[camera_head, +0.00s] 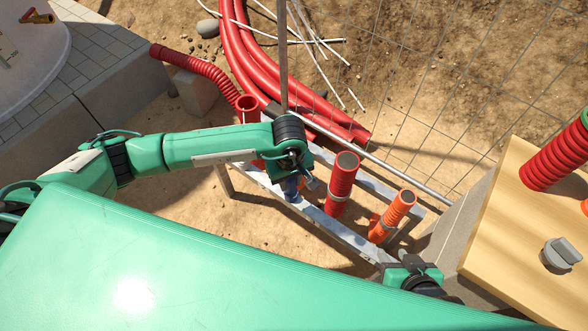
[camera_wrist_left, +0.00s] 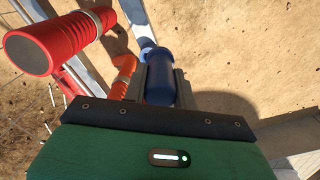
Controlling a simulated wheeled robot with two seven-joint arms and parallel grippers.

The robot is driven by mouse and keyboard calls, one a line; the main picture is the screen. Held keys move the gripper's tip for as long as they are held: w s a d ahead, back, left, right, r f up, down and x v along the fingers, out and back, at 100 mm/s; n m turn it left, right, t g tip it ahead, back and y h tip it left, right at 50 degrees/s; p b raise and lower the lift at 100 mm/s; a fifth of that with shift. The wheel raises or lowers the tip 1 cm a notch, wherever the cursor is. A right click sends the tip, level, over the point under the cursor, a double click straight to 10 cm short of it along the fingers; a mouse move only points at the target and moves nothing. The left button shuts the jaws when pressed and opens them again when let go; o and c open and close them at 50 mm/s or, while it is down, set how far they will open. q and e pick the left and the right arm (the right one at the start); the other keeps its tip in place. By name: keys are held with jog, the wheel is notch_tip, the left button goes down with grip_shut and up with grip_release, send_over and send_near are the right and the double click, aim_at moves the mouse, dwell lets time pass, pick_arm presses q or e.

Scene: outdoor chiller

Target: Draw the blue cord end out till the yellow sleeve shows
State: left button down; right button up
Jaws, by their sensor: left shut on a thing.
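My left gripper (camera_head: 298,188) is over the metal frame in the middle of the head view. In the left wrist view, the blue cord end (camera_wrist_left: 160,78) is a blue cylinder between the fingers of my left gripper (camera_wrist_left: 158,72), which is shut on it. In the head view only a bit of the blue cord end (camera_head: 290,187) shows below my wrist. I see no yellow sleeve in either view. My right gripper (camera_head: 412,276) is partly visible at the lower right by the frame's near end; its fingers are too hidden to read.
A red capped pipe (camera_head: 342,183) and an orange capped pipe (camera_head: 393,214) stand close right of my left gripper. An open red pipe (camera_head: 248,108) stands behind. A wooden board (camera_head: 510,225) with a grey knob (camera_head: 562,253) lies right. Wire mesh and red hoses lie behind.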

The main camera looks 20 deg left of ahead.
pick_arm(q)
jog(key=shift+s+d+r+p, duration=0.15)
jog(key=shift+s+r, duration=0.05)
jog(key=shift+s, duration=0.4)
jog(key=shift+s+d+r+p, duration=0.2)
jog(key=shift+s+r, duration=0.05)
jog(key=shift+s, duration=0.35)
jog(key=shift+s+d+r+p, duration=0.15)
jog(key=shift+s+r, duration=0.05)
jog(key=shift+s, duration=0.4)
jog(key=shift+s, duration=0.1)
jog(key=shift+s+d+r+p, duration=0.2)
jog(key=shift+s+r, duration=0.15)
jog(key=shift+s, duration=0.25)
jog(key=shift+s+d+r+p, duration=0.15)
jog(key=shift+s+r, duration=0.2)
jog(key=shift+s, duration=0.25)
jog(key=shift+s, duration=0.1)
jog(key=shift+s+d+r+p, duration=0.25)
jog(key=shift+s+r, duration=0.1)
jog(key=shift+s, duration=0.25)
jog(key=shift+s+d+r+p, duration=0.1)
jog(key=shift+s+r+p, duration=0.1)
jog(key=shift+s+r, duration=0.3)
jog(key=shift+s+f, duration=0.1)
